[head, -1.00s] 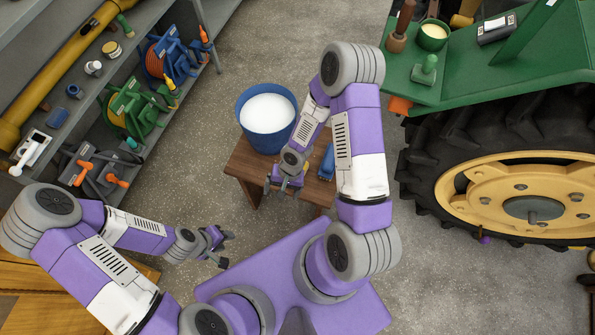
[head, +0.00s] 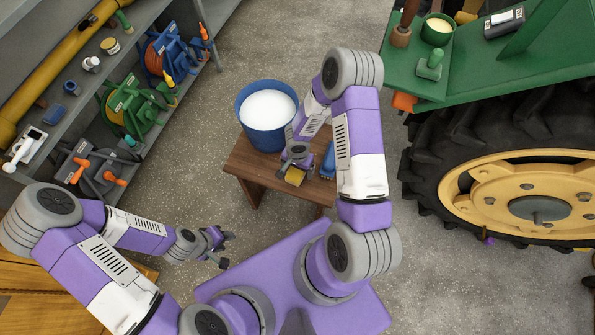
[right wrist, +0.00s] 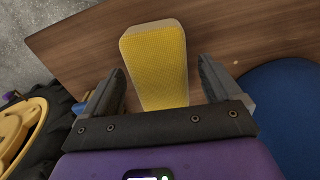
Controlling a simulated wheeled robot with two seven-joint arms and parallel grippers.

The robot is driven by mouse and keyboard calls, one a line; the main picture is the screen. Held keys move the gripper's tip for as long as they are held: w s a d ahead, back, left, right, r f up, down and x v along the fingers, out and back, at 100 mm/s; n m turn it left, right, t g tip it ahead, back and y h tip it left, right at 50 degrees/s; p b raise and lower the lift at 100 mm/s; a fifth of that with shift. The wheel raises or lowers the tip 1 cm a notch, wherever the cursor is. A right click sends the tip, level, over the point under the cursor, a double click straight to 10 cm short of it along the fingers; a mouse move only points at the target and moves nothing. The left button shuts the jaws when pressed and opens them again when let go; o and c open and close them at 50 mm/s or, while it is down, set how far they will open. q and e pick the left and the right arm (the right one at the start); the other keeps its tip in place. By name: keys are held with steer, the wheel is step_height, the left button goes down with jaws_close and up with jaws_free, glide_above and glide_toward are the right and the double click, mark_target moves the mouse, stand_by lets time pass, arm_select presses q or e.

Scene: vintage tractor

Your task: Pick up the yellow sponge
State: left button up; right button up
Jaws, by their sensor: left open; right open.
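The yellow sponge (head: 294,176) lies on the wooden stool (head: 243,168), partly hidden by my right gripper in the head view. In the right wrist view the sponge (right wrist: 158,60) shows a yellow textured face and pale edges, and it lies between the fingers with gaps on both sides. My right gripper (right wrist: 158,84) is open over the sponge and is not closed on it. My left gripper (head: 226,248) is open and empty, low at the left, apart from the stool.
A blue bucket (head: 267,138) with white contents stands on the stool just behind my right gripper. A blue object (head: 328,162) lies right of the sponge. The green tractor (head: 500,70) is at the right, shelves (head: 100,85) at the left.

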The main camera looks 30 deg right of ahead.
steer(key=shift+f, duration=0.6)
steer(key=shift+r, duration=0.1)
steer(key=c, duration=1)
step_height(320, 180, up, 10)
steer(key=p, duration=0.3)
steer(key=shift+c, duration=0.2)
